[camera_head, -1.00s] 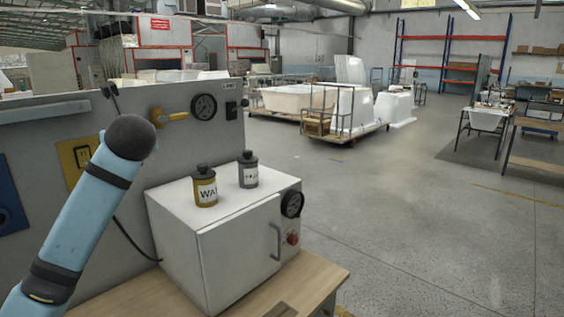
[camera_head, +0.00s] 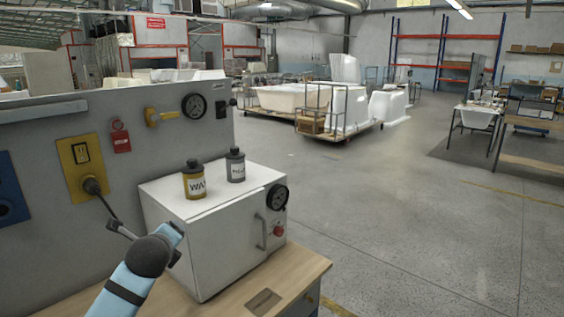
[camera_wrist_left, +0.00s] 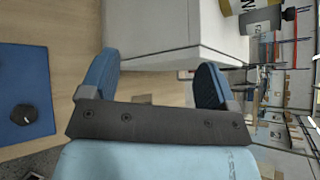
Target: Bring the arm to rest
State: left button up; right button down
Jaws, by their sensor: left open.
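My left arm comes in at the lower left of the head view. Its gripper (camera_head: 146,230) is beside the left side of a white cabinet (camera_head: 210,250), above the wooden bench. The wrist view shows the two blue fingers of the gripper (camera_wrist_left: 153,82) spread apart, with nothing held between them. The white cabinet also shows beyond the fingers in the wrist view (camera_wrist_left: 170,35). My right gripper is not in view.
A yellow bottle (camera_head: 194,184) and a grey bottle (camera_head: 235,166) stand on the cabinet. A grey panel (camera_head: 45,150) rises behind the bench, with a yellow socket (camera_head: 82,165) and a plugged cable. The wooden bench top (camera_head: 310,262) is mostly clear at right. Open floor lies beyond.

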pick_arm(q)
jog(key=s+d+f+n+h, duration=0.1)
jog(key=s+d+f+n, duration=0.1)
jog(key=s+f, duration=0.3)
jog(key=s+d+f+n+g+h+p, duration=0.1)
jog(key=s+f+n, duration=0.3)
jog(key=f, duration=0.6)
jog(key=s+d+f+n+h, duration=0.2)
jog(key=s+f+n, duration=0.1)
jog(key=s+f, duration=0.3)
jog(key=shift+s+d+f+n+h, duration=0.3)
jog(key=shift+d+f+n, duration=0.1)
jog(key=shift+f, duration=0.25)
jog(key=s+d+f+n, duration=0.1)
jog(key=s+f+n, duration=0.3)
jog(key=s, duration=0.6)
jog(key=s+d+f+n+h+p, duration=0.1)
jog(key=s+f+n, duration=0.4)
jog(key=s, duration=0.5)
jog(key=n, duration=0.2)
jog(key=shift+n+h, duration=0.3)
